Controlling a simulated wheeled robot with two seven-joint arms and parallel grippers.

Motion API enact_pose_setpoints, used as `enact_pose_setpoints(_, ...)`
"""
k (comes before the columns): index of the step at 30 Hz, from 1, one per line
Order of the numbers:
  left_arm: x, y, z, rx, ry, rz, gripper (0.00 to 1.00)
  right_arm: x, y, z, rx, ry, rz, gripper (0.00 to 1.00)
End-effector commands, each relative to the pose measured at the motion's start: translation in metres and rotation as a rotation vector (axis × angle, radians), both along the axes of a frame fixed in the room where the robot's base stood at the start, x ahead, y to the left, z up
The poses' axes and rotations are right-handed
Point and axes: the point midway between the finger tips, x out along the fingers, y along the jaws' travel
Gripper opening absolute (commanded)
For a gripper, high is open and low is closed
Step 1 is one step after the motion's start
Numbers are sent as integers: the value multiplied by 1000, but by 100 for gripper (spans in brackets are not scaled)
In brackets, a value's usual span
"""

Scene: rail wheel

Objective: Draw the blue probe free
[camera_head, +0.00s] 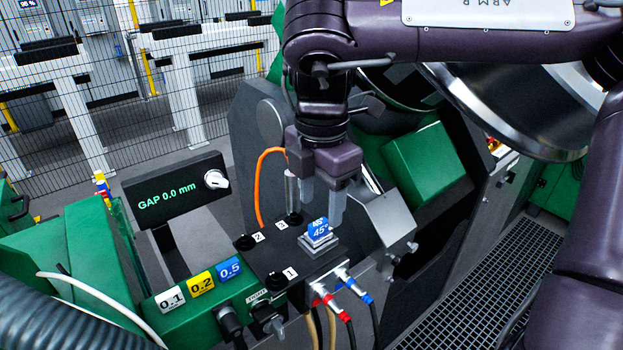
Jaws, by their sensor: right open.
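The blue probe (319,230), marked 45°, sits upright on a silver base on the dark holder block (272,262). My right gripper (322,205) comes down from above with its two pale fingers apart. Its fingertips are just above and around the top of the probe; I cannot tell whether they touch it. Nothing shows held between the fingers. My left gripper is not in view.
A silver cylinder (292,190) with an orange cable (262,170) stands close behind the gripper's left finger. A bent metal plate (388,215) is close on the right. Red and blue connectors (340,290) with cables sit in front. A gap display (175,190) stands left.

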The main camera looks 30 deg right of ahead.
Motion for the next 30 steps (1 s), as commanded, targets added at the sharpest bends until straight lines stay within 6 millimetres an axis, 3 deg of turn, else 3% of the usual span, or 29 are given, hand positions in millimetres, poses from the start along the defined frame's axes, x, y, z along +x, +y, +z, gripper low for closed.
enact_pose_setpoints(3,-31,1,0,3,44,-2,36,-1,0,-21,3,6,1,53)
enact_pose_setpoints(6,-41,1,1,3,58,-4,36,-1,0,-35,4,4,1,53)
enact_pose_setpoints(8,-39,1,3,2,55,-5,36,0,0,-42,3,5,0,53)
enact_pose_setpoints(16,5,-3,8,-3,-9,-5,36,0,0,-57,3,0,0,53)
enact_pose_setpoints(22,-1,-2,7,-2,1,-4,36,0,0,-57,2,-1,-1,53)
enact_pose_setpoints(30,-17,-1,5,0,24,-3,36,0,0,-56,2,-1,-1,17)
